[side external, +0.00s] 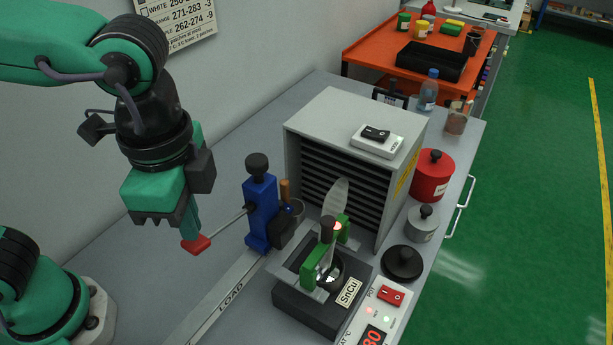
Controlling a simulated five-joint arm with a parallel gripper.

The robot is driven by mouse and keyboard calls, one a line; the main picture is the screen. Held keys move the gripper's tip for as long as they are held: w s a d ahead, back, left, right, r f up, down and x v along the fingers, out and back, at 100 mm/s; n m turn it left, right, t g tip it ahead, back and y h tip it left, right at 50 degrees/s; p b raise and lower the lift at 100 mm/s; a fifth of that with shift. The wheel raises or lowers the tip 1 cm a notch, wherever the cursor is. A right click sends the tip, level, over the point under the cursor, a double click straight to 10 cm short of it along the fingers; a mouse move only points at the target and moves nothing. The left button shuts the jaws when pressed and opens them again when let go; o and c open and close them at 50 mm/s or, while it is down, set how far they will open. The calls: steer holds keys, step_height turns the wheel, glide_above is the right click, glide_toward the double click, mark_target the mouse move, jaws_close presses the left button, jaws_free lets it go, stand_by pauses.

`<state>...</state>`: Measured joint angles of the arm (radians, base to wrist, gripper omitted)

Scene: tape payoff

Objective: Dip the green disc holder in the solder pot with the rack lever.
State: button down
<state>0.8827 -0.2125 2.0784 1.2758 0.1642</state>
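The solder pot (308,308) is a dark box labelled SnCu at the lower middle. A green holder (312,270) with two green uprights and a black knob stands over its opening; its lower part is partly hidden, so I cannot tell its depth. The rack lever is a thin rod with a red handle (196,244), reaching left from a blue block (262,208) with a black knob. My gripper (188,232) points down at the red handle, a green finger overlapping or touching it. The other finger is not clear, so I cannot tell whether it grips.
A grey slatted cabinet (345,130) with a white switch box (377,141) stands behind the pot. Right of it are a red canister (432,176), a grey lidded pot (422,224) and a black lid (402,263). A control panel (378,315) is at front right. A LOAD rail (222,305) runs front left.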

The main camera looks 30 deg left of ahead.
steer(key=shift+r, duration=1)
steer(key=shift+a, duration=0.1)
steer(key=shift+w+a, duration=0.2)
steer(key=w+a+f+n+t, duration=0.1)
steer(key=a+n+t, duration=0.1)
steer(key=a+n, duration=0.2)
steer(key=w+a+n+t, duration=0.1)
steer(key=a+n, duration=0.3)
steer(key=a, duration=0.6)
steer(key=w+a+f+n+t, duration=0.1)
steer(key=a+n+t, duration=0.1)
steer(key=a+n, duration=0.2)
steer(key=a, duration=0.3)
steer(key=shift+w+a+f+t, duration=0.3)
steer(key=shift+a+f, duration=0.05)
steer(key=shift+a, duration=0.05)
